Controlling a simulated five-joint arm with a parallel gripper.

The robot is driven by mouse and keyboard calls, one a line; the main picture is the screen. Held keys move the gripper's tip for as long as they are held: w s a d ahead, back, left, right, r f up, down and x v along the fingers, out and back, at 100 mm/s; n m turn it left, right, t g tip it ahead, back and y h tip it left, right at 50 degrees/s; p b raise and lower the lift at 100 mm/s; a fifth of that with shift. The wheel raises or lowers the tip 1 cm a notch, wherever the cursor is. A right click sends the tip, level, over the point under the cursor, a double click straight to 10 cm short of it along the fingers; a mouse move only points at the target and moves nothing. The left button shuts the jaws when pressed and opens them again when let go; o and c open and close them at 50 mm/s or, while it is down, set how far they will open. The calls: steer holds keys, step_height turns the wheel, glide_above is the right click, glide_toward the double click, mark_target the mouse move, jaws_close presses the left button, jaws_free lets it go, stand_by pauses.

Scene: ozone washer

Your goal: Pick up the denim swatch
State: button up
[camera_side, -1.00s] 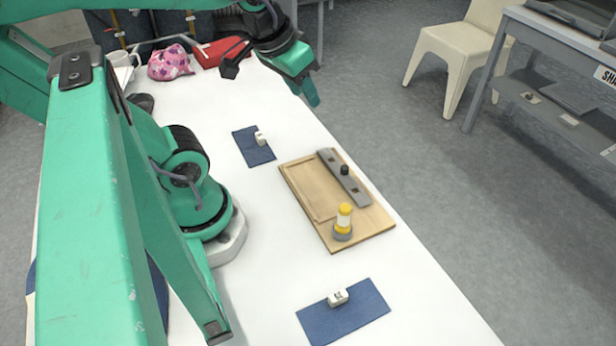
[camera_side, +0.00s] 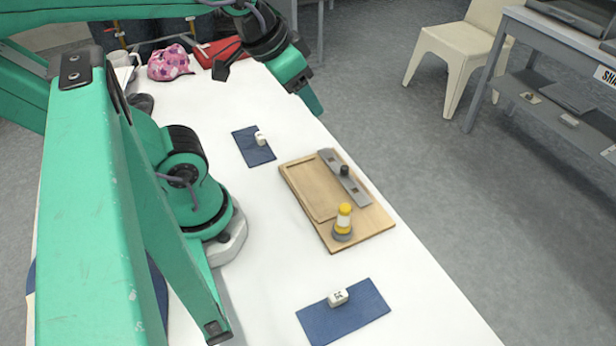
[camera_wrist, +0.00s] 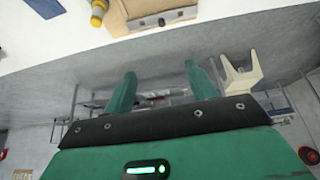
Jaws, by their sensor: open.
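Two blue denim pieces lie flat on the white table in the side view. I cannot tell which one the task means. My gripper (camera_side: 313,97) is up by the table's far right edge, apart from both. In the wrist view, my gripper (camera_wrist: 161,85) is open and empty, and a blue piece (camera_wrist: 46,7) shows at the top edge.
A wooden board (camera_side: 310,188) with a grey bar (camera_side: 345,180) and a yellow-and-white post (camera_side: 343,222) lies between the denim pieces. A pink patterned cloth (camera_side: 170,62) and a red item (camera_side: 218,50) sit at the far end. White table around the swatches is clear.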

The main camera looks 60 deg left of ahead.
steer(key=n, duration=0.1)
steer(key=n+g, duration=0.5)
steer(key=n, duration=2.8)
glide_above(257, 136)
steer(key=f, duration=1)
steer(key=w+f, duration=0.1)
steer(key=f, duration=0.4)
steer(key=shift+d+f, duration=0.1)
steer(key=shift+d, duration=0.25)
steer(key=shift+s+a+f+n+g, duration=0.3)
steer(key=shift+s+a+f+n, duration=0.2)
steer(key=shift+n, duration=0.4)
steer(key=shift+f, duration=1.3)
steer(key=shift+d, duration=0.1)
steer(key=shift+f, duration=2.6)
steer(key=shift+c, duration=0.3)
